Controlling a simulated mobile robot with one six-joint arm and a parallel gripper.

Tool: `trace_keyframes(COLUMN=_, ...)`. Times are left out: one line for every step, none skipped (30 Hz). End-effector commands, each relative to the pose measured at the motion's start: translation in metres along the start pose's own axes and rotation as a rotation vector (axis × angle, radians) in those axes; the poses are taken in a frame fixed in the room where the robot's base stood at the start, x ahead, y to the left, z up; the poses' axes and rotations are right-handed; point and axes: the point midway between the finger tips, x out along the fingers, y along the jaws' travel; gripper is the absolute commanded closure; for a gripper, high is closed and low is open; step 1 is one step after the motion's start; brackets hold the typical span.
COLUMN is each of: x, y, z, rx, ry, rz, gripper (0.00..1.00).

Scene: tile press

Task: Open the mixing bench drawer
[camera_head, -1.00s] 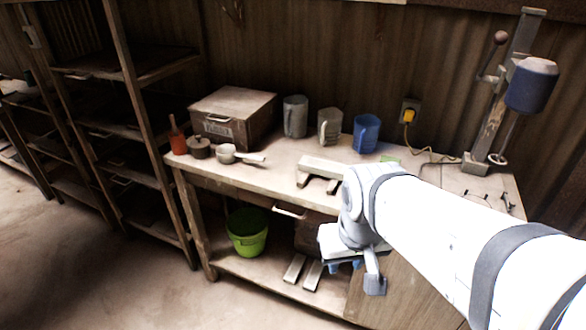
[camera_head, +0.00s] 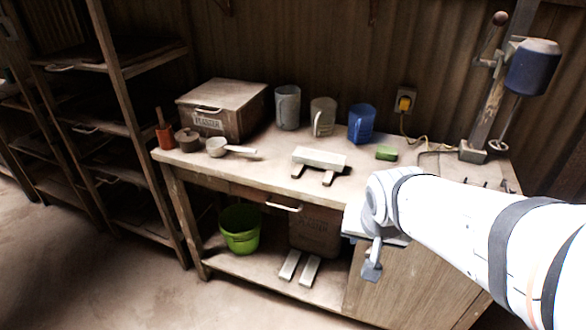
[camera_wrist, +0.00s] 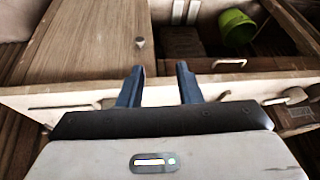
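The mixing bench (camera_head: 210,173) has a drawer under its top, with a brown front (camera_head: 245,193) and a pale bar handle (camera_head: 284,207). The drawer front looks flush with the bench, so it appears shut. In the wrist view the bench appears upside down, and the pale handle (camera_wrist: 229,63) shows to the right of and beyond my fingertips. My gripper (camera_wrist: 158,80) is open, with its two dark fingers apart and nothing between them. In the head view my gripper (camera_head: 372,262) is partly hidden, in front of the bench and right of the handle, not touching it.
A cabinet door with a round knob (camera_wrist: 140,42) is beside the drawer. A green bucket (camera_head: 240,228) and two pale bars (camera_head: 300,268) sit on the lower shelf. Cups, a box (camera_head: 222,108) and a pale stand (camera_head: 319,158) are on top. Floor at front left is clear.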

Motion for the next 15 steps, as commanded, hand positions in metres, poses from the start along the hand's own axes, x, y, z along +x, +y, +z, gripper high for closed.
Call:
trace_keyframes(x=0.043, y=-0.006, z=-0.005, rx=0.071, ry=0.055, rz=-0.017, gripper=0.68)
trace_keyframes(x=0.059, y=-0.011, z=-0.012, rx=0.121, ry=0.096, rz=-0.036, gripper=0.68)
trace_keyframes(x=0.079, y=-0.018, z=-0.022, rx=0.191, ry=0.149, rz=-0.068, gripper=0.68)
trace_keyframes(x=0.093, y=-0.024, z=-0.030, rx=0.242, ry=0.187, rz=-0.097, gripper=0.68)
trace_keyframes(x=0.107, y=-0.030, z=-0.036, rx=0.293, ry=0.221, rz=-0.130, gripper=0.68)
trace_keyframes(x=0.125, y=-0.040, z=-0.044, rx=0.358, ry=0.261, rz=-0.183, gripper=0.68)
trace_keyframes(x=0.139, y=-0.048, z=-0.049, rx=0.394, ry=0.283, rz=-0.226, gripper=0.68)
trace_keyframes(x=0.153, y=-0.058, z=-0.048, rx=0.423, ry=0.280, rz=-0.269, gripper=0.68)
trace_keyframes(x=0.167, y=-0.065, z=-0.061, rx=0.510, ry=0.344, rz=-0.329, gripper=0.68)
trace_keyframes(x=0.179, y=-0.069, z=-0.067, rx=0.572, ry=0.377, rz=-0.367, gripper=0.68)
trace_keyframes(x=0.191, y=-0.077, z=-0.070, rx=0.627, ry=0.393, rz=-0.421, gripper=0.68)
trace_keyframes(x=0.205, y=-0.088, z=-0.073, rx=0.685, ry=0.402, rz=-0.501, gripper=0.68)
trace_keyframes(x=0.214, y=-0.097, z=-0.074, rx=0.729, ry=0.402, rz=-0.560, gripper=0.68)
trace_keyframes(x=0.223, y=-0.106, z=-0.075, rx=0.770, ry=0.399, rz=-0.618, gripper=0.68)
trace_keyframes(x=0.233, y=-0.116, z=-0.075, rx=0.822, ry=0.391, rz=-0.694, gripper=0.68)
